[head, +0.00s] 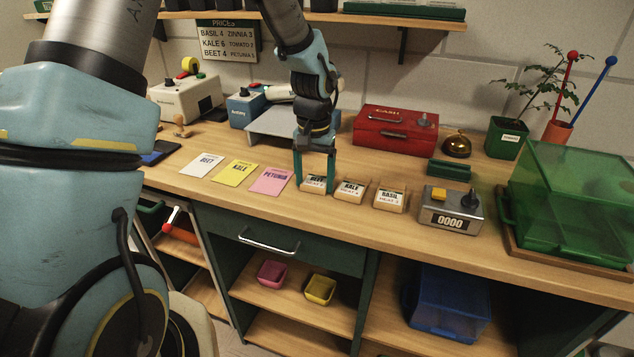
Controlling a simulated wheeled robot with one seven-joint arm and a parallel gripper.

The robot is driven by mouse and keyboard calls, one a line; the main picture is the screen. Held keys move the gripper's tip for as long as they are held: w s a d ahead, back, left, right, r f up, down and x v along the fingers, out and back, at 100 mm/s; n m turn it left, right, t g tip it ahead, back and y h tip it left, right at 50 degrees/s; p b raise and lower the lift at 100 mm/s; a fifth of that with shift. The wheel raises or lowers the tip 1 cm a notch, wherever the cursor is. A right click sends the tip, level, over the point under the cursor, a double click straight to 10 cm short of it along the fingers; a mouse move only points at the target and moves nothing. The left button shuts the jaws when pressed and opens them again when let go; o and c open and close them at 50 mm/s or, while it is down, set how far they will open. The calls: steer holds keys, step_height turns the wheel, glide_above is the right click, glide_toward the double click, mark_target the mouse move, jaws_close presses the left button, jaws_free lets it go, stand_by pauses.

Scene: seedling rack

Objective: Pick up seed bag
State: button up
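Three small tan seed bags with white labels stand in a row on the wooden counter. They read BEET (314,184), KALE (350,190) and BASIL (390,200). My gripper (314,187) points down over the BEET bag, with its two teal fingers spread wide, one on each side of it. The fingers look open, and I cannot tell whether either one touches the bag. The bag appears to rest on the counter.
Flat cards for beet (203,165), kale (235,172) and petunia (270,181) lie to the left. A grey counter box (450,210) and green bin (570,205) stand to the right. A red cash box (395,130) and grey-topped scale (280,124) are behind.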

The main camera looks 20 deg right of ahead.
steer(key=c, duration=0.8)
